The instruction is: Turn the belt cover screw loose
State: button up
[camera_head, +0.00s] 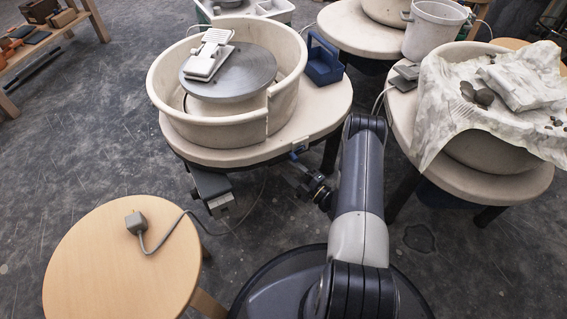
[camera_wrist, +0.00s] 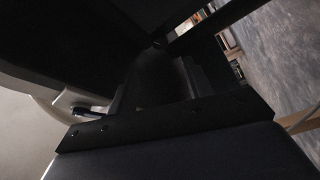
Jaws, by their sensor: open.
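No belt cover or screw can be picked out for certain. The potter's wheel, with a grey wheel head (camera_head: 232,72) in a cream splash pan (camera_head: 215,125), stands in front of me in the head view. My arm reaches to its near table edge, and my gripper (camera_head: 299,163) is small and dark there, below a blue part (camera_head: 299,150) at the rim. I see nothing held. The wrist view is very dark: a black bolted strip (camera_wrist: 165,122) crosses it, with a small round head (camera_wrist: 157,43) above.
A grey box (camera_head: 212,190) hangs under the wheel table. A round wooden stool (camera_head: 120,265) with a grey plug (camera_head: 136,222) stands at lower left. A second, cloth-draped wheel (camera_head: 490,110) stands at right. Bare floor lies at left.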

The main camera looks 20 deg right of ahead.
jog(key=w+a+r+m+t+b, duration=0.1)
jog(key=w+a+m+b, duration=0.2)
jog(key=w+a, duration=0.3)
jog(key=w+m, duration=0.1)
jog(key=w, duration=0.2)
jog(key=shift+w+r+t+h, duration=0.3)
jog(key=shift+w+t, duration=0.05)
jog(key=shift+t, duration=0.05)
jog(key=shift+c, duration=0.5)
